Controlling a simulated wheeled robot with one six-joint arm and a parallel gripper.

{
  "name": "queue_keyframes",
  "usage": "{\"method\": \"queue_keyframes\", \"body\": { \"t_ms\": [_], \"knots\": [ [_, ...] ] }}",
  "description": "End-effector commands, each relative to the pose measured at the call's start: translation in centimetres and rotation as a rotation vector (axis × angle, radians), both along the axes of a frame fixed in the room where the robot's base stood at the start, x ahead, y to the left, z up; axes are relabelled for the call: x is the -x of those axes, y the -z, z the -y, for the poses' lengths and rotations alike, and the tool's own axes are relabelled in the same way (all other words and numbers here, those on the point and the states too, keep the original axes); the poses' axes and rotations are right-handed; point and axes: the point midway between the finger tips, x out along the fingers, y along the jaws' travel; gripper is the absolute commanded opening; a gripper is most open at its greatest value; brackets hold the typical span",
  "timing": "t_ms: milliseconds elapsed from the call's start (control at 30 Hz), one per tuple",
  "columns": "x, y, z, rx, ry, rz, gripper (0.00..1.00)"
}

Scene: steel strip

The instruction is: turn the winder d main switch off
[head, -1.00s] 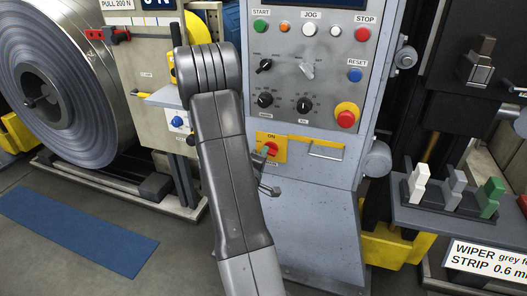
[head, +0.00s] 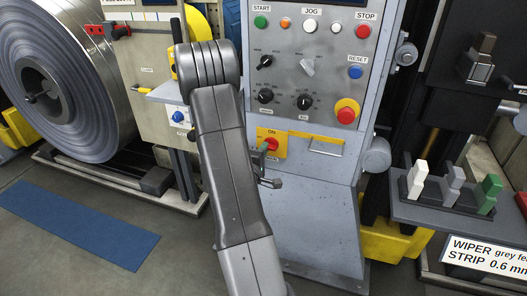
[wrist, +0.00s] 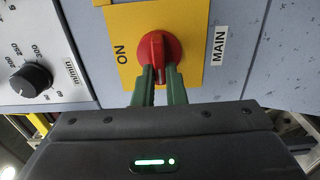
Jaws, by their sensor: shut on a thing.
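The main switch is a red knob (wrist: 160,58) on a yellow plate (wrist: 122,20), and it also shows in the head view (head: 273,144). In the wrist view, "ON" is printed left of the knob and a "MAIN" label is at right. The knob's grip and pale mark point down in that picture, not toward "ON". My gripper (wrist: 161,80) has its green fingers closed on both sides of the knob's grip. In the head view my arm hides most of the gripper. No winder letter is readable near the switch.
Above the switch are several panel buttons and dials, including a red emergency button (head: 346,111). A metal handle (head: 326,147) is right of the switch. A dial (wrist: 30,78) sits at left in the wrist view. A coil (head: 62,85) stands left; a blue mat (head: 78,224) lies on the floor.

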Motion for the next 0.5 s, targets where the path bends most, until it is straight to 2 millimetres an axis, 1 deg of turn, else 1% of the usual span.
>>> {"method": "queue_keyframes", "body": {
  "t_ms": [33, 100, 133, 367, 500],
  "knots": [
    [0.04, 0.11, -0.02, 0.001, -0.001, -0.003, 0.17],
    [0.04, 0.10, -0.02, 0.001, -0.001, -0.003, 0.30],
    [0.04, 0.09, -0.01, 0.001, -0.001, -0.003, 0.33],
    [0.03, 0.04, -0.02, 0.001, -0.001, -0.001, 0.33],
    [0.61, 0.06, -0.25, 0.000, -0.002, -0.003, 0.33]
  ]
}}
